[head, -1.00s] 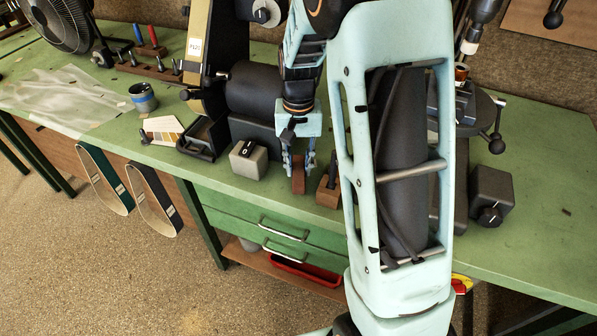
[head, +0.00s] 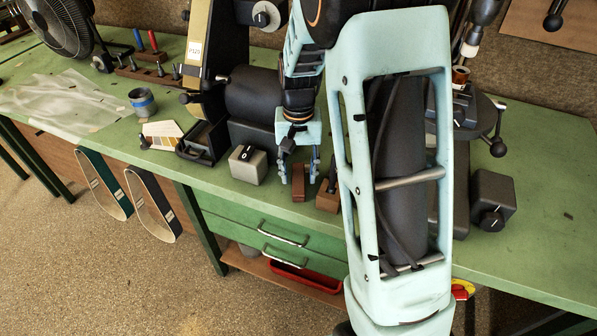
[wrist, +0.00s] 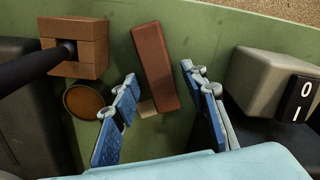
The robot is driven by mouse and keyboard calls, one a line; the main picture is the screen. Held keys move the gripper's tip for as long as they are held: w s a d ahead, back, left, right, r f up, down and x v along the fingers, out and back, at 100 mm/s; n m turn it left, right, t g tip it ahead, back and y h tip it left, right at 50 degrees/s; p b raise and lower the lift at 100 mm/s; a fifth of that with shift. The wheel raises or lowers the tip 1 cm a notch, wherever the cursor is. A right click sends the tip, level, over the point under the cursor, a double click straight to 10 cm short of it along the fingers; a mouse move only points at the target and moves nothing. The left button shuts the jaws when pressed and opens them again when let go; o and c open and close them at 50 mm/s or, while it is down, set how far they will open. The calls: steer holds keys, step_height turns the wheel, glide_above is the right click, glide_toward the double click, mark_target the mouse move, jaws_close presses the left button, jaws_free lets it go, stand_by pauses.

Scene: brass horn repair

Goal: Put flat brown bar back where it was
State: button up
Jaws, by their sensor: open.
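The flat brown bar (head: 299,184) is on the green bench top near its front edge, and it shows whole in the wrist view (wrist: 155,68). My gripper (head: 299,172) is open, with one blue finger on each side of the bar. In the wrist view my gripper (wrist: 159,74) shows a gap between each fingertip and the bar. The bar looks slightly tilted within the gap there. A small tan piece (wrist: 147,108) shows beside the bar's lower end.
A brown wooden block (wrist: 88,62) with a dark handle stands close beside the bar, with a round brown-topped item (wrist: 86,100) near it. A grey switch box (head: 248,164) stands on the other side.

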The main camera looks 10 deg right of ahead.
mark_target(298, 175)
step_height(298, 175, up, 12)
stand_by(0.4)
steer(key=shift+r, duration=0.15)
